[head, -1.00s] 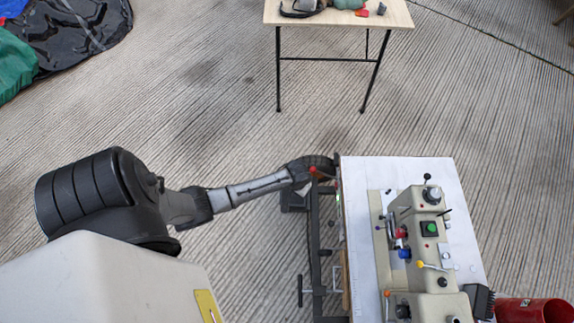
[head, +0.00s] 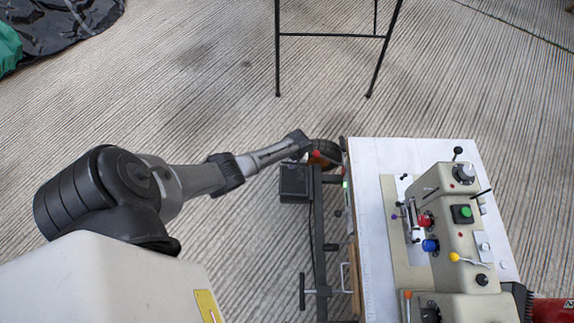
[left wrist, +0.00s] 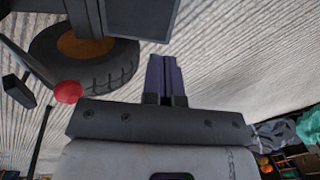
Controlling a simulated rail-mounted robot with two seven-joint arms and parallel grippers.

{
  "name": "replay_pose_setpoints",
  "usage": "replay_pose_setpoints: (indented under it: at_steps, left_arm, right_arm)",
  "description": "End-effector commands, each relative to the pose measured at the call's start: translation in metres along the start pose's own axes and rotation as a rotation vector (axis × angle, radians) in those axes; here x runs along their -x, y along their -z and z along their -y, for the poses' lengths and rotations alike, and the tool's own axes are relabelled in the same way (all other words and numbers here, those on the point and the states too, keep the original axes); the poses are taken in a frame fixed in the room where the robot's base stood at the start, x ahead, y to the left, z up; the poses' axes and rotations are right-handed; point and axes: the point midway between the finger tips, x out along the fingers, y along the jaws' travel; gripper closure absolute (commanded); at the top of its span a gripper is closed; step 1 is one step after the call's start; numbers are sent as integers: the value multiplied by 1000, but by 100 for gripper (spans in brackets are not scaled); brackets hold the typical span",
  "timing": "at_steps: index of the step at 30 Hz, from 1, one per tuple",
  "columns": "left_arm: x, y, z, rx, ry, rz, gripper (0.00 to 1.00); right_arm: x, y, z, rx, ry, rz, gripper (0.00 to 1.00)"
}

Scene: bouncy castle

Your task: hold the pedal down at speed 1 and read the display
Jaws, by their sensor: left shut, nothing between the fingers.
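A sewing machine (head: 455,235) with knobs, a green button and coloured levers stands on a white table (head: 372,250) at the right in the head view. A dark box (head: 294,184), which may be the pedal, is low beside the table frame; a dark box also shows at the top of the left wrist view (left wrist: 145,15). My left gripper (left wrist: 163,62) is shut and empty, its fingers pointing toward that box in the left wrist view. I cannot tell whether they touch it. In the head view its fingers are hidden. No readable display shows. My right gripper is out of view.
A black tyre (left wrist: 90,60) and a red ball knob (left wrist: 68,92) are close to my left gripper. The table's dark metal frame (head: 318,240) runs along its left side. Another table's black legs (head: 330,36) stand at the back. Ribbed floor between is clear.

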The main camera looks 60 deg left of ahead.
Motion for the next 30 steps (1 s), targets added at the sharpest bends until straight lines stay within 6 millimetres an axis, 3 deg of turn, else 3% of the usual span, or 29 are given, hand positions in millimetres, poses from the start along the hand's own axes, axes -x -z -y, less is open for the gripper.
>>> replay_pose_setpoints:
  at_steps: [14, 20, 30]
  left_arm:
    - [-15, -1, -1, -2, 0, 0, 100]
    - [-40, 0, -1, -2, 1, 0, 100]
    - [-98, 0, -1, -2, 1, 0, 100]
  right_arm:
    - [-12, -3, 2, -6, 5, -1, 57]
    - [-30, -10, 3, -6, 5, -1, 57]
    - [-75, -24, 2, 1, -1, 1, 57]
